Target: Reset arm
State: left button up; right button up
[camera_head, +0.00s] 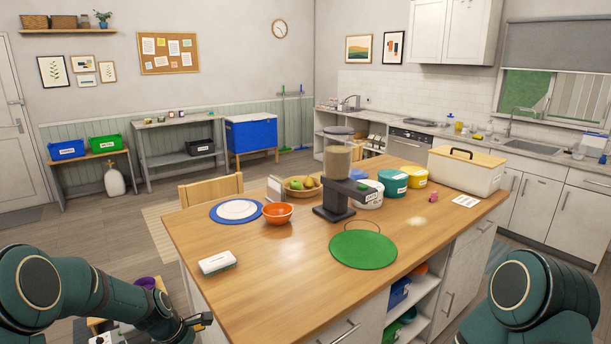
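My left arm comes in from the lower left. My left gripper (199,321) shows as a small dark end beside the front left edge of the wooden island (260,315), apart from it and with nothing seen in it. Its fingers are too small and dark to tell whether they are open or shut. My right arm shows only as a rounded green link at the lower right. My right gripper is out of the picture.
On the island stand a dispenser (338,165), an orange bowl (278,213), a green mat (363,250), a sponge (218,262), lidded tubs and a white bin (466,172). The island's front left top is clear. A chair (211,190) stands behind it.

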pick_arm(q)
jog(key=s+d+f+m+b, duration=0.1)
jog(key=s+d+f+m, duration=0.5)
jog(key=s, duration=0.5)
jog(key=s+d+f+m+b, duration=0.1)
jog(key=s+d+f+m, duration=0.5)
jog(key=s+d+m, duration=0.5)
jog(key=shift+s+h, duration=0.3)
jog(key=shift+s, duration=0.05)
